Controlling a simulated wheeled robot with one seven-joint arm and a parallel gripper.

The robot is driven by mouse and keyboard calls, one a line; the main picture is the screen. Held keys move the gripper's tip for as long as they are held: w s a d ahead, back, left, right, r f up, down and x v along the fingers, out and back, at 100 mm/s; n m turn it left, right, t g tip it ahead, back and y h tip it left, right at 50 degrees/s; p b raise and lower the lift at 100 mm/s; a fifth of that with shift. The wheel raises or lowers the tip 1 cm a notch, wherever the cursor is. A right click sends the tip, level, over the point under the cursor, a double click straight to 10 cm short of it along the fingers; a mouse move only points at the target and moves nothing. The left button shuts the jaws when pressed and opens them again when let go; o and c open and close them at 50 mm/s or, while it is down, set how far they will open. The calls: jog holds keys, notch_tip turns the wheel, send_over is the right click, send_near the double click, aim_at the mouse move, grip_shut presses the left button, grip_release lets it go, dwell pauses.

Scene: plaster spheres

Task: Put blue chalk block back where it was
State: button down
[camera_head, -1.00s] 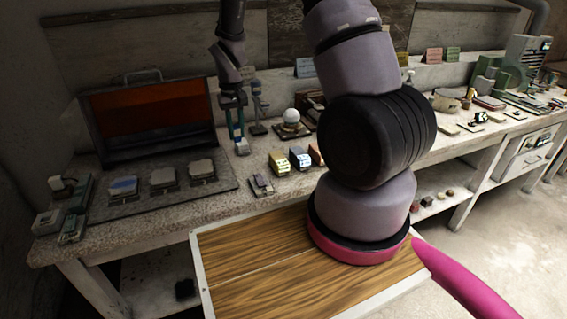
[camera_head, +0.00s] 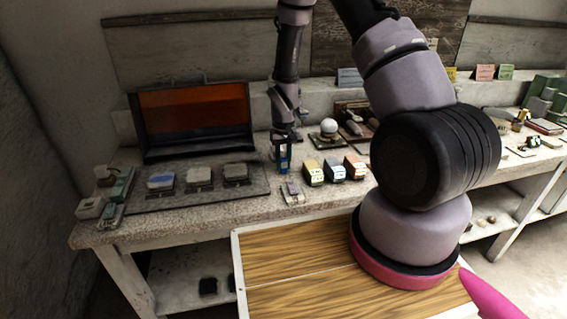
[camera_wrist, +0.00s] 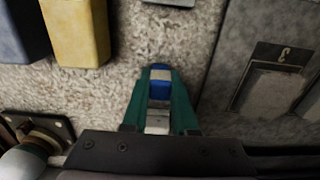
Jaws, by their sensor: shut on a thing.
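My gripper (camera_wrist: 160,74) has green fingers and is shut on the blue chalk block (camera_wrist: 159,91) in the wrist view. The block's blue part shows between the fingers, with a pale part nearer the palm. In the head view my gripper (camera_head: 282,158) points down over the speckled bench, between the dark slab and the row of coloured blocks. Whether the held block touches the bench I cannot tell.
A dark slab (camera_head: 205,204) with several pale pads lies left. A yellow block (camera_head: 312,173), a blue-grey block (camera_head: 334,169) and a red-brown block (camera_head: 356,167) stand right. A small device (camera_head: 292,193) lies in front; a white sphere (camera_head: 329,127) stands behind right.

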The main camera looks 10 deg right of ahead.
jog(key=shift+f, duration=0.1)
jog(key=c, duration=0.7)
grip_release()
notch_tip(320, 180, up, 12)
jog(key=r, duration=0.1)
notch_tip(320, 180, up, 11)
jog(key=m+t, duration=0.1)
jog(key=t, duration=0.1)
send_over(283, 159)
jog(key=s+d, duration=0.2)
jog(key=s+d+r+m+t, duration=0.1)
jog(key=s+r, duration=0.5)
jog(key=r, duration=0.1)
jog(key=s+d+r+m+t+y, duration=0.1)
jog(key=s+r+t, duration=0.1)
jog(key=s+r, duration=0.4)
jog(key=s+d+r+m+t+y, duration=0.1)
jog(key=s+d+r+t, duration=0.1)
jog(key=s+r, duration=0.5)
jog(key=shift+s+r, duration=0.35)
jog(key=shift+s, duration=0.2)
